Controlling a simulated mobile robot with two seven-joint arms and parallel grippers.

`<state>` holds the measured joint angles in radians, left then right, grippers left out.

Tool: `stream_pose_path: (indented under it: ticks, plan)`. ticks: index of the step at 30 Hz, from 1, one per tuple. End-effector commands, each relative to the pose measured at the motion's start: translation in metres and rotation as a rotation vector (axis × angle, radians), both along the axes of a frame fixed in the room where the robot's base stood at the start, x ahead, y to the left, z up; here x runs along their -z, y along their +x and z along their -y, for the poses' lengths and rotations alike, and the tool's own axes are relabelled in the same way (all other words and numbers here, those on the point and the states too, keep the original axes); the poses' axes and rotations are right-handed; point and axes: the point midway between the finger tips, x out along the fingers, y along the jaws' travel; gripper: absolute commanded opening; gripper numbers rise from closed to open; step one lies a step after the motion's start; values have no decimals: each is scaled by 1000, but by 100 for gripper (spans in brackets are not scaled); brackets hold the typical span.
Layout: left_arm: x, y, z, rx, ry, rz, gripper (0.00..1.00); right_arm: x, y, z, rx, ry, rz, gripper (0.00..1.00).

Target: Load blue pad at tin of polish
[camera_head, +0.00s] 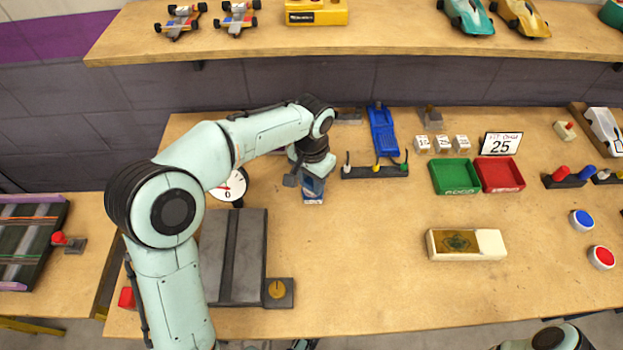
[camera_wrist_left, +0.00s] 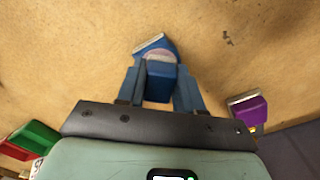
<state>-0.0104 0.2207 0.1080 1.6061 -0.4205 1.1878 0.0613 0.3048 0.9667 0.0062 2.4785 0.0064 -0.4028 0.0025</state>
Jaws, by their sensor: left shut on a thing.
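My left gripper (camera_head: 314,180) is over the table, left of the middle, fingers pointing down. It is shut on the blue pad (camera_head: 313,191), a blue block with a pale edge at its lower end. In the left wrist view the blue pad (camera_wrist_left: 160,72) sits between the two blue fingers of my left gripper (camera_wrist_left: 160,85), close above the tabletop. A pale pinkish disc shows at the pad's far side. I cannot clearly identify a tin of polish. My right gripper is not in view.
A black peg rack (camera_head: 375,173), a green tray (camera_head: 455,176) and a red tray (camera_head: 501,175) stand right of my left gripper. A round scale dial (camera_head: 229,187) and grey plate (camera_head: 216,255) are left. A purple block (camera_wrist_left: 248,108) shows at wrist-view right. The front middle is clear.

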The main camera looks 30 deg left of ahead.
Motion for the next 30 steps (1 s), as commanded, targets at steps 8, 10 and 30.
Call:
stream_pose_path:
  ticks: [8, 10, 30]
  plan:
    - [2, 0, 0, 0, 0, 0, 11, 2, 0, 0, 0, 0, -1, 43]
    - [3, 0, 0, 0, 0, 0, 11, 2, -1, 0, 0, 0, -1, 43]
    - [10, 0, 0, 0, 0, 0, 11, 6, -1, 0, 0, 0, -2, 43]
